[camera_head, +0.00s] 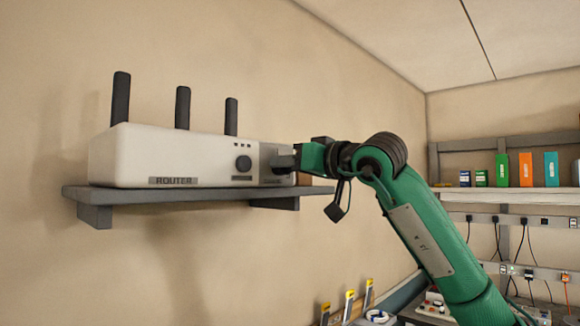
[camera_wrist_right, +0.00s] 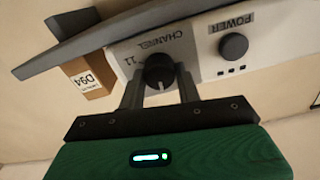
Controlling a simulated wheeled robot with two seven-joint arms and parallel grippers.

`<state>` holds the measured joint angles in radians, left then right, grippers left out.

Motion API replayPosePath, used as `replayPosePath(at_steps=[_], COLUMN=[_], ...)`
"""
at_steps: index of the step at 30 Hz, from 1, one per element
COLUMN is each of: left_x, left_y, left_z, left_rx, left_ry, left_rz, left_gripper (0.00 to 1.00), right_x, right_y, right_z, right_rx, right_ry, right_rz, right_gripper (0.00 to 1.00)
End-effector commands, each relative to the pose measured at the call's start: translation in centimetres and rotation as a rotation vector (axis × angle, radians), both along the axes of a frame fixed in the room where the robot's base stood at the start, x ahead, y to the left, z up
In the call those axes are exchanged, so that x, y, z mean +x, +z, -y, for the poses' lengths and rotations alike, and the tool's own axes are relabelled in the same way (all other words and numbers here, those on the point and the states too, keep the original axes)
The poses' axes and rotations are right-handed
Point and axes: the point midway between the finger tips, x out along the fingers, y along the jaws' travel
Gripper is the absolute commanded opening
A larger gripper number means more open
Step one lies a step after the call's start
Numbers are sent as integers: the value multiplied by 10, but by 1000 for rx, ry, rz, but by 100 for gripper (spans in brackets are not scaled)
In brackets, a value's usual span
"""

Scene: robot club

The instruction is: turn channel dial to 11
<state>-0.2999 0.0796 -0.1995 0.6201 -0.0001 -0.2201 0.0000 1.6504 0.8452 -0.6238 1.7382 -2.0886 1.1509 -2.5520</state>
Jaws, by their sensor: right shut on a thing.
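The white router (camera_head: 165,155) stands on a grey wall shelf (camera_head: 150,193). Its grey channel panel is at its right end, mostly behind my right gripper (camera_head: 285,160) in the head view. In the right wrist view, the picture is turned over: the black channel dial (camera_wrist_right: 159,70) sits between the two fingers of my right gripper (camera_wrist_right: 159,82), which is shut on it. The "CHANNEL" label and a number that reads 11 (camera_wrist_right: 127,60) show beside the dial. Where the dial's pointer faces cannot be made out. My left gripper is not in view.
The power knob (camera_wrist_right: 233,46) is beside the channel panel, and also shows in the head view (camera_head: 243,163). A brown box marked D94 (camera_wrist_right: 92,78) is on the shelf at the router's right end. Three black antennas rise behind the router.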

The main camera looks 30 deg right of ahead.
Motion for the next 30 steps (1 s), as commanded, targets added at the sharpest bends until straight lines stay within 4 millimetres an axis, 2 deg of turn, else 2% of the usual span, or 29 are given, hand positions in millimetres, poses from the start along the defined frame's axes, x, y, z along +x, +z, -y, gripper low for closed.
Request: replayPosePath(at_steps=[30], left_x=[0], left_y=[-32], left_z=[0], left_rx=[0], left_ry=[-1], left_rz=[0], left_gripper=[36], right_x=[1], right_y=[-2], right_z=[4], right_rx=[894], right_ry=[-1], right_rz=[-308], right_gripper=[11])
